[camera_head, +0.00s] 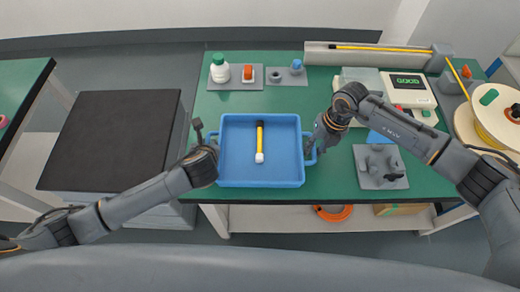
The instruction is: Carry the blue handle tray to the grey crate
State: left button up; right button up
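The blue handle tray (231,173) is at the front left of the green table. A rod with a yellow-and-black body and white end (259,142) lies in it. My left gripper (204,138) is at the tray's left handle, and my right gripper (312,145) is at its right handle. The wrists and tray hide most of the fingers, so I cannot tell whether either is closed on a handle. A large grey box with a dark, flat-looking top (112,140) stands left of the table; it appears to be the grey crate.
The green table (330,185) holds a white bottle (220,68) on a grey plate, a grey fixture (380,167), a "GOOD" display device (408,90) and a yellow spool (497,115). A narrow floor gap separates box and table. Another green table (20,85) is far left.

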pick_arm(q)
jog(key=shift+w+a+f, duration=0.1)
jog(key=shift+w+f, duration=0.35)
jog(key=shift+w, duration=0.05)
pick_arm(e)
jog(key=shift+a+f, duration=0.15)
jog(key=shift+f, duration=0.5)
pick_arm(q)
grip_shut()
pick_arm(e)
grip_shut()
jog(key=shift+r, duration=0.1)
